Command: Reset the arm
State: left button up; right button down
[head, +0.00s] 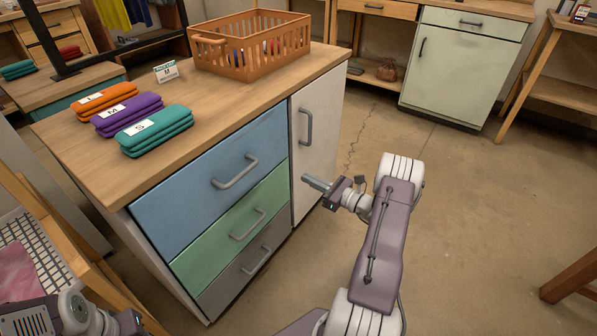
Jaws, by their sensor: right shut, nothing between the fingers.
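My right arm reaches up from the bottom centre of the head view. Its gripper (317,184) is shut and empty. It points left in front of the white cabinet door (318,130), close to it in the picture; I cannot tell whether they touch. Part of my left arm shows in the bottom left corner, with a dark end piece (130,322) cut off by the lower edge. Its fingers cannot be made out.
The wooden-topped cabinet has a blue drawer (213,190), a green drawer (232,232) and a grey drawer (245,272), all closed. On top are folded orange (108,103), purple (128,115) and teal cloths (155,134) and an orange basket (250,55).

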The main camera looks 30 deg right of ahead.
jog(key=p+v, duration=0.1)
jog(key=v, duration=0.4)
jog(key=shift+s+d+f, duration=0.1)
jog(key=shift+f, duration=0.1)
